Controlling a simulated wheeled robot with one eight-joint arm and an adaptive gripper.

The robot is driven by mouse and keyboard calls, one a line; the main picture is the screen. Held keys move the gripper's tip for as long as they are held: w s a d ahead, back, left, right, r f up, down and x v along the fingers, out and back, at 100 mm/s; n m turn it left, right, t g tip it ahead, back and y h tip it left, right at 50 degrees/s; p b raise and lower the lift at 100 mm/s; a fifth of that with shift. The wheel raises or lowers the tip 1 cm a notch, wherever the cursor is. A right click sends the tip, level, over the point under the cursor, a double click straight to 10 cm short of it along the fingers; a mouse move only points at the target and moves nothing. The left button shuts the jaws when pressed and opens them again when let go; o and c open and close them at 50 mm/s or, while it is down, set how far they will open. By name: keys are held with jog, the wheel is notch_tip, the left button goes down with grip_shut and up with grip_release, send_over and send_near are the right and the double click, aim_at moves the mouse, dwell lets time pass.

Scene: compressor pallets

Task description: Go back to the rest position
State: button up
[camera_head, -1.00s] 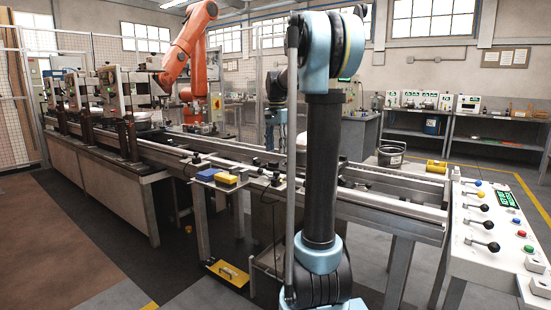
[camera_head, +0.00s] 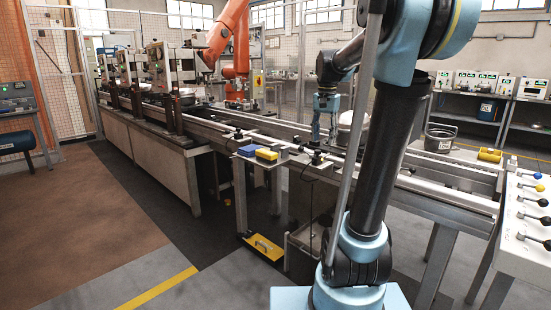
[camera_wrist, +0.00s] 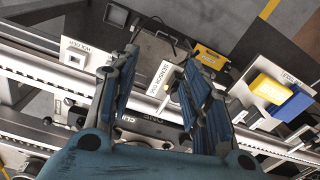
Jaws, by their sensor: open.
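My gripper (camera_wrist: 160,85) is open and empty in the wrist view, its two blue-padded fingers spread apart above the conveyor rail (camera_wrist: 50,75). In the head view my gripper (camera_head: 322,130) hangs fingers down over the conveyor line, behind my arm's column. A small shelf beside the rail holds a blue block (camera_head: 247,150) and a yellow block (camera_head: 267,154). In the wrist view the yellow block (camera_wrist: 268,88) and blue block (camera_wrist: 292,103) lie right of my fingers. Labelled holder plates (camera_wrist: 85,52) show at the left.
An orange robot arm (camera_head: 228,35) stands behind the line. A control panel (camera_head: 525,225) with knobs is at the right. A dark bucket (camera_head: 440,138) and a yellow part (camera_head: 490,155) are on the far side. The floor at the left (camera_head: 90,220) is clear.

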jog(key=s+f+n+t, duration=0.1)
jog(key=s+f+n, duration=0.5)
jog(key=s+f, duration=1.6)
jog(key=s, duration=0.4)
jog(key=shift+s+n+t, duration=0.15)
jog(key=shift+n+t, duration=0.15)
jog(key=shift+n, duration=0.1)
jog(key=shift+f, duration=0.15)
jog(key=shift+w+f, duration=0.15)
jog(key=shift+w, duration=0.3)
jog(key=shift+c, duration=0.3)
